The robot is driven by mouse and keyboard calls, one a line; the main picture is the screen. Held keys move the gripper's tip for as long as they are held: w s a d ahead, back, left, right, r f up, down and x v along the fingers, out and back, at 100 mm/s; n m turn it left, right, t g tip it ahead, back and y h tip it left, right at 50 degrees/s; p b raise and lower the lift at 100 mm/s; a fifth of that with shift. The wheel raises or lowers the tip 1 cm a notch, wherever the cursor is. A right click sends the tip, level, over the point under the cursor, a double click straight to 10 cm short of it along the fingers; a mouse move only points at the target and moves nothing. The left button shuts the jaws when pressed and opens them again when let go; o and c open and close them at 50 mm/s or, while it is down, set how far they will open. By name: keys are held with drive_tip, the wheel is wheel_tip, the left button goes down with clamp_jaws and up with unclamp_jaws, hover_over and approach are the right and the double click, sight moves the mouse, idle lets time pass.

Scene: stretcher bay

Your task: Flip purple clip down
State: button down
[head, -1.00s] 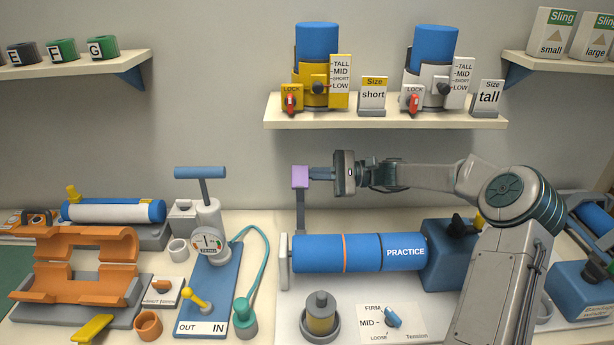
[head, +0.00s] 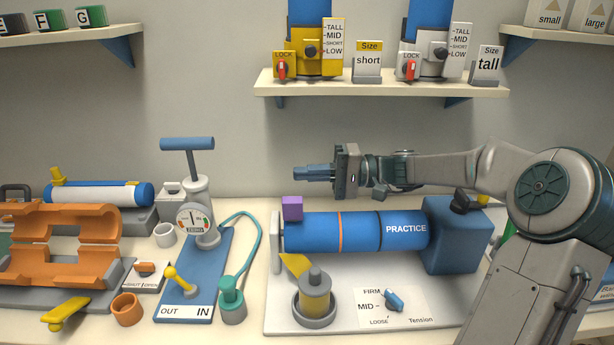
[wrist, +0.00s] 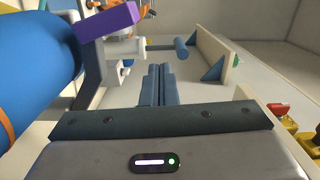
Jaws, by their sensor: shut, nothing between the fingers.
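The purple clip (head: 292,208) is a small block at the upper left end of the blue practice roll (head: 310,232), just above its surface; I cannot tell whether they touch. In the wrist view the clip (wrist: 108,20) is at the upper left, beside the roll (wrist: 38,70). My gripper (head: 297,172) is shut and empty, pointing left in the air above the clip and roll. In the wrist view its closed fingers (wrist: 157,85) are right of the clip and apart from it.
A blue block (head: 458,240) stands at the roll's right end. A grey-and-yellow knob (head: 315,290) and a tension dial (head: 392,300) are in front. A hand pump (head: 195,200) stands left. A shelf (head: 380,88) hangs above my gripper.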

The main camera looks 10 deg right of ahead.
sight(308, 221)
drive_tip(key=s+n, duration=0.1)
drive_tip(key=s+f+n+b, duration=0.1)
drive_tip(key=f+b, duration=0.1)
drive_tip(key=shift+s+a+n, duration=0.25)
drive_tip(key=shift+s+n, duration=0.15)
drive_tip(key=shift+s+a+f+b, duration=0.1)
drive_tip(key=shift+s+f+b, duration=0.35)
drive_tip(key=shift+s, duration=0.1)
drive_tip(key=shift+f, duration=0.1)
drive_tip(key=d, duration=0.7)
drive_tip(key=shift+s+d, duration=0.3)
drive_tip(key=shift+s, duration=0.1)
drive_tip(key=shift+r, duration=0.2)
